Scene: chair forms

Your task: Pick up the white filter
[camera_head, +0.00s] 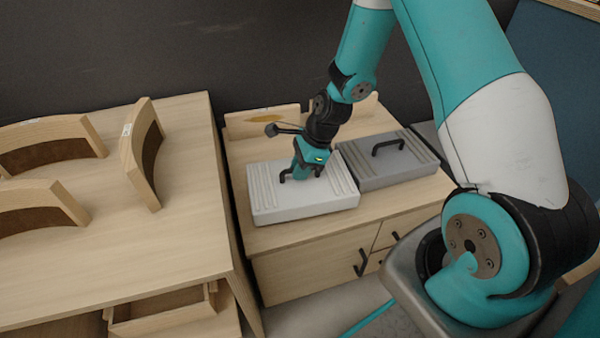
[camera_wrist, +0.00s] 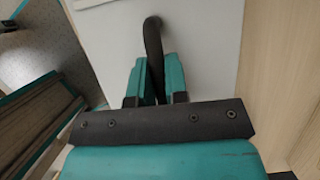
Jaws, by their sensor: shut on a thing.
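The white filter (camera_head: 290,203) is a flat pale slab with ribbed ends and a dark handle on top. It lies on the wooden cabinet in the head view, at the left of the cabinet top. My gripper (camera_head: 308,172) is above its middle, with the jaws shut on its dark handle. In the wrist view, the curved black handle (camera_wrist: 153,45) stands between the two teal fingers (camera_wrist: 158,85) of my gripper, over the white surface (camera_wrist: 205,40) of the filter. Whether the filter is lifted off the cabinet I cannot tell.
A grey filter (camera_head: 380,165) with a dark handle lies to the right on the same cabinet (camera_head: 300,262). A wooden table (camera_head: 150,225) with several curved wooden chair parts (camera_head: 146,155) stands at the left. An open drawer (camera_head: 165,308) is below it.

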